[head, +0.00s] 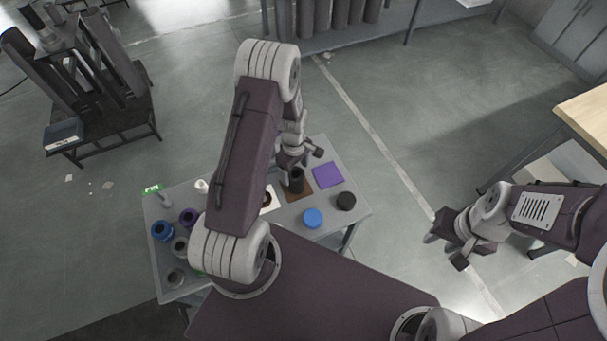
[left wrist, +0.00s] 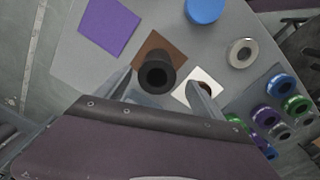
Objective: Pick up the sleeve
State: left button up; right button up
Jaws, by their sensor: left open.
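A dark, hollow, upright sleeve (head: 297,182) stands on a brown square (head: 306,195) on the grey table. In the left wrist view the sleeve (left wrist: 157,75) is seen from above with its round opening facing the camera. My left gripper (head: 293,160) is over the brown square, pointing down at the sleeve. Its fingers are open, one on each side of the sleeve in the left wrist view (left wrist: 160,82); I cannot tell whether they touch it. My right gripper (head: 446,243) is open and empty, off the table to the right.
A purple square (head: 327,174), a blue disc (head: 313,217), a black disc (head: 346,201) and a white square (left wrist: 200,78) lie near the sleeve. Several coloured rings (left wrist: 283,86) crowd the table's other end. A wooden-topped bench (head: 585,112) stands far right.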

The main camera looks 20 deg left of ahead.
aim_at(296, 176)
pick_arm(q)
notch_tip(296, 176, down, 2)
jog(key=shift+f+p, duration=0.25)
jog(key=shift+p, duration=0.1)
jog(key=shift+w+f, duration=0.15)
jog(key=shift+f, duration=0.35)
jog(key=shift+f+p, duration=0.2)
jog(key=shift+p, duration=0.1)
notch_tip(296, 176, down, 4)
jog(key=shift+a+r+p, duration=0.1)
jog(key=shift+p, duration=0.6)
jog(key=shift+w+f, duration=0.2)
jog(key=shift+f, duration=0.25)
grip_shut()
